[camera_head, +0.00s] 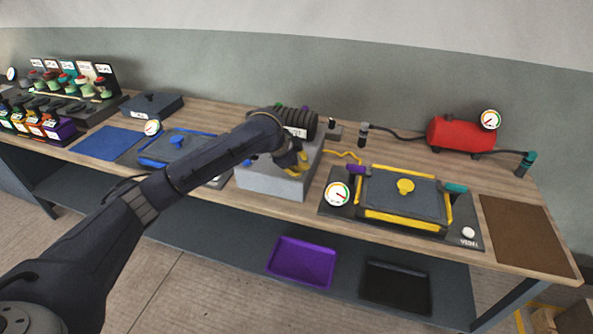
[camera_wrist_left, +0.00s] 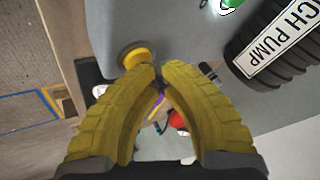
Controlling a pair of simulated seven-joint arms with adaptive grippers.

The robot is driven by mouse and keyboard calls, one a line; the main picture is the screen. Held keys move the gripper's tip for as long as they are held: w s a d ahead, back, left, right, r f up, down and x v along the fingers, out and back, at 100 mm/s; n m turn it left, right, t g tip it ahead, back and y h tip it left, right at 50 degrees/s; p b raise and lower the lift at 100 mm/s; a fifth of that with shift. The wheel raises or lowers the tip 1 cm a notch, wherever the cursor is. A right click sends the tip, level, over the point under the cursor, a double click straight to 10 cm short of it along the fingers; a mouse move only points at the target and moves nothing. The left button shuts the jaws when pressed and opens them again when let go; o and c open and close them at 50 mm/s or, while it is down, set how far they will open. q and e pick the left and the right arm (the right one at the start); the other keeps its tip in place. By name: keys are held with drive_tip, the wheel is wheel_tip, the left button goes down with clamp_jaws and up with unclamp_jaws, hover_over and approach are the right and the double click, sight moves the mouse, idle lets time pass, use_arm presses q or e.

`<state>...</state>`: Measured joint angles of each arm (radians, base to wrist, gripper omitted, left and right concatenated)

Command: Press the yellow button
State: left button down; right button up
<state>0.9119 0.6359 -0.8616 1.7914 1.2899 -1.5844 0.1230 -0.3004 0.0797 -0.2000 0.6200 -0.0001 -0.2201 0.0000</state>
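The yellow button (camera_wrist_left: 138,54) is a round knob in a darker ring on a grey surface. In the left wrist view it is at upper centre-left, partly covered by a fingertip. My left gripper (camera_wrist_left: 160,72) has yellow ribbed fingers with the tips together and nothing seen between them. The tips overlap the button's lower right edge in that view; I cannot tell whether they touch it. In the head view my left gripper (camera_head: 299,168) is over the front right of the grey pump box (camera_head: 270,186), and I cannot make out the button there. My right gripper is not in view.
A dark ribbed pump (camera_head: 296,118) sits on the box; its label shows in the wrist view (camera_wrist_left: 280,45). Right of it are a yellow-trimmed mould (camera_head: 390,200) with a gauge (camera_head: 337,194) and a red tank (camera_head: 460,134). A blue-trimmed mould (camera_head: 180,148) is left, behind my arm.

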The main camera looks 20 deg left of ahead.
use_arm(q)
drive_tip(key=shift+r, duration=0.45)
drive_tip(key=shift+r, duration=2.95)
